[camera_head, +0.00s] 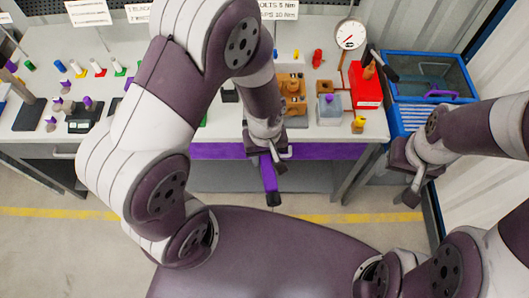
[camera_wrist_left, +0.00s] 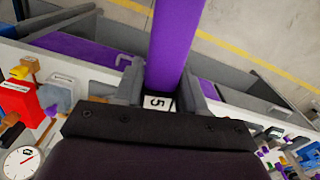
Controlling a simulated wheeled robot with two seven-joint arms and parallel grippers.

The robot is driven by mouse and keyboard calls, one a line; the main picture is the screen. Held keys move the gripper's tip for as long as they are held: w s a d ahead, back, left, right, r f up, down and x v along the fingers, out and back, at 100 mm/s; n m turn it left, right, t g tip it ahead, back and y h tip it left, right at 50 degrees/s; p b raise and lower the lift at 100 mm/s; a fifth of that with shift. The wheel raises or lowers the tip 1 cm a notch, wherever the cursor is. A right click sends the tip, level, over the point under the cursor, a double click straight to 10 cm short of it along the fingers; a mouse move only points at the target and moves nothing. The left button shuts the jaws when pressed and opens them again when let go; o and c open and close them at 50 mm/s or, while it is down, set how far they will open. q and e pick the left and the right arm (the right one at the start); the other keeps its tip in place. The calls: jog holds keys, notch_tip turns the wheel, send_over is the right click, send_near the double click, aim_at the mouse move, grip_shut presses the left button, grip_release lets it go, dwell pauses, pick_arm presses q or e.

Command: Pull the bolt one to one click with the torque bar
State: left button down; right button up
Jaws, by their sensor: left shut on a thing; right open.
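My left gripper (camera_head: 266,150) is shut on a purple torque bar (camera_head: 268,178) in front of the table's front edge. The bar hangs down and toward me, with a dark end. In the left wrist view the bar (camera_wrist_left: 176,45) runs up from between the fingers (camera_wrist_left: 168,88), beside a white label reading 5 (camera_wrist_left: 158,103). The tan pump (camera_head: 293,92) stands on the table just beyond the gripper; my arm hides part of this area. I cannot tell which bolt is bolt one. My right gripper (camera_head: 410,186) is open and empty, right of the table.
A red box (camera_head: 366,88), a grey block (camera_head: 329,109) and a pressure gauge (camera_head: 350,35) stand right of the pump. A blue crate (camera_head: 398,120) is at the far right. Small coloured parts and a black scale (camera_head: 84,117) are at left. A purple strip (camera_head: 335,151) runs below the tabletop.

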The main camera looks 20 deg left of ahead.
pick_arm(q)
jog(key=shift+s+d+f+b, duration=0.1)
jog(key=shift+d+f+b, duration=0.05)
jog(key=shift+f+b, duration=0.2)
jog(key=shift+f, duration=0.35)
jog(key=f, duration=0.1)
jog(key=b, duration=0.1)
jog(key=f+b, duration=0.1)
jog(key=shift+w+a+f, duration=0.3)
jog(key=shift+f, duration=0.05)
jog(key=shift+s+d+f+b, duration=0.15)
jog(key=shift+s+f+b, duration=0.05)
jog(key=shift+f+b, duration=0.25)
jog(key=shift+s+d+f+b, duration=0.15)
jog(key=shift+f+b, duration=0.3)
jog(key=shift+f, duration=0.4)
jog(key=shift+s+f+b, duration=0.15)
jog(key=shift+f+b, duration=0.3)
jog(key=shift+f, duration=0.35)
jog(key=shift+w, duration=0.1)
